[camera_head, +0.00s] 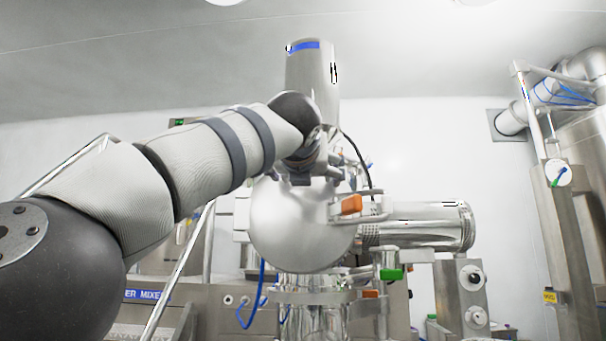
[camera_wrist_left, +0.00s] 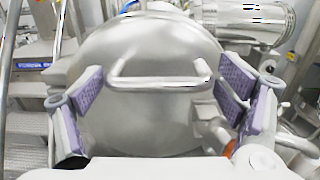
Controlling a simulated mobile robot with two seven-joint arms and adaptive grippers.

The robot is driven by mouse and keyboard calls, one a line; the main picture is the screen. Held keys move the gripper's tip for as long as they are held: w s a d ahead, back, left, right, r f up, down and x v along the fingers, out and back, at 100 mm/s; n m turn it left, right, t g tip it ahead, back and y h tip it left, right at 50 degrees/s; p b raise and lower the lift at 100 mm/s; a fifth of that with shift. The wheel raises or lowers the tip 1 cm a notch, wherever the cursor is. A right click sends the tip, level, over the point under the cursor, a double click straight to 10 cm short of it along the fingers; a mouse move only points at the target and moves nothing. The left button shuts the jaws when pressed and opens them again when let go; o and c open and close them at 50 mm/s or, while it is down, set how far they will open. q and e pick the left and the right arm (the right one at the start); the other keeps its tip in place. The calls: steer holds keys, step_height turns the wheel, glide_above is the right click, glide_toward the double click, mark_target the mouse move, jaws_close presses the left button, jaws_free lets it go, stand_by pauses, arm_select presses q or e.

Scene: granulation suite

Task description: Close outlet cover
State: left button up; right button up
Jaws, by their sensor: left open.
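The outlet cover (camera_head: 292,235) is a round, shiny steel disc, seen in the middle of the head view below my left wrist. In the left wrist view the cover (camera_wrist_left: 140,50) fills the centre, with a U-shaped steel handle (camera_wrist_left: 160,83) across it. My left gripper (camera_wrist_left: 164,88) is open, its purple-padded fingers on either side of the handle. Nothing is visibly held between them. In the head view my left gripper (camera_head: 312,170) is at the cover's upper edge, partly hidden by my own wrist. My right gripper is in neither view.
An orange-handled latch (camera_head: 351,205) sits at the cover's right edge. A horizontal steel cylinder (camera_head: 425,226) extends to the right, with a green-tipped part (camera_head: 391,274) below it. Steel steps (camera_wrist_left: 28,77) show at left in the wrist view. A steel frame (camera_head: 560,230) stands far right.

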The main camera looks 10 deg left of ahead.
arm_select(q)
steer(key=shift+w+d, duration=0.1)
steer(key=shift+d, duration=0.1)
steer(key=shift+a, duration=0.15)
steer(key=s+d, duration=0.1)
steer(key=s, duration=1.1)
steer(key=shift+d, duration=0.15)
steer(key=shift+s, duration=0.1)
